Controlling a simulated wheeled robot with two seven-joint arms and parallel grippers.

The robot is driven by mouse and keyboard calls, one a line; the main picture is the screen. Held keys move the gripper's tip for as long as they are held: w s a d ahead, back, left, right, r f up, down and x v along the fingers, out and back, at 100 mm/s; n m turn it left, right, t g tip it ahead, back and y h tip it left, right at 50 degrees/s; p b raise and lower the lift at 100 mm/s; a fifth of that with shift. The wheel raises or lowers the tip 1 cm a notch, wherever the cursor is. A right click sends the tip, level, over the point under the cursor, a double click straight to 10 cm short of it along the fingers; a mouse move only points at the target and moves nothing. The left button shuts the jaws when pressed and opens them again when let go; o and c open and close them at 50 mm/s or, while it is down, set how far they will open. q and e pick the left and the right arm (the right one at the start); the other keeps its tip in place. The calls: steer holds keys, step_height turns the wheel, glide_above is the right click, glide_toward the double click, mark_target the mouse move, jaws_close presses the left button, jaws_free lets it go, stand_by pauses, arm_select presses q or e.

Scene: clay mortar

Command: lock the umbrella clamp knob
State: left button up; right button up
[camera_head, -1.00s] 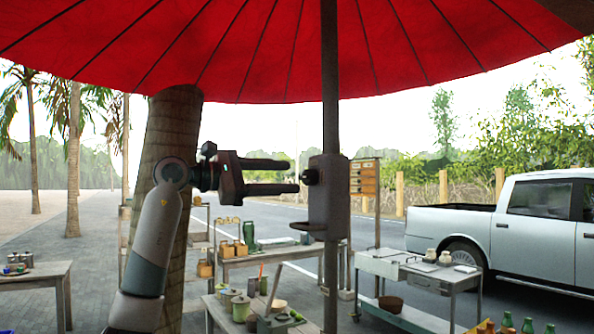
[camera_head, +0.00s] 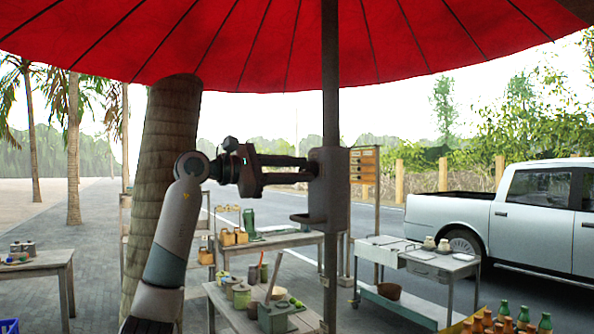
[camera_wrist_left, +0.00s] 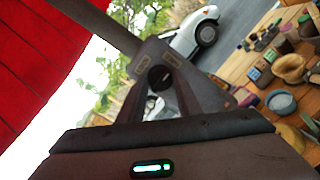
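The umbrella clamp is a grey box (camera_head: 333,195) on the dark pole (camera_head: 331,80) in the head view. Its dark knob shows in the left wrist view (camera_wrist_left: 160,78), between the fingertips. My left gripper (camera_head: 312,169) comes in from the left and its fingertips are at the clamp's left face. The fingers flank the knob closely and look shut on it. In the head view the fingers hide the knob. My left gripper also shows tilted against the clamp in the wrist view. My right gripper is not in view.
The red umbrella canopy (camera_head: 270,45) spreads above. A thick tree trunk (camera_head: 168,140) stands behind my left arm. Below are a wooden table (camera_head: 225,305) with pots and a grey cart (camera_head: 440,266). A silver truck (camera_head: 545,215) is at the right.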

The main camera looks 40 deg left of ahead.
arm_select(q)
steer(key=shift+n, duration=0.3)
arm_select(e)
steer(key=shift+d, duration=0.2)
arm_select(q)
steer(key=shift+n, duration=0.8)
steer(key=n+t, duration=0.1)
steer(key=n, duration=0.5)
steer(key=shift+f, duration=0.1)
steer(key=n, duration=0.6)
steer(key=shift+t+y, duration=0.3)
steer(key=shift+y, duration=0.1)
steer(key=n, duration=0.3)
steer(key=shift+n, duration=0.3)
steer(key=shift+n+y, duration=0.4)
steer(key=shift+n, duration=0.2)
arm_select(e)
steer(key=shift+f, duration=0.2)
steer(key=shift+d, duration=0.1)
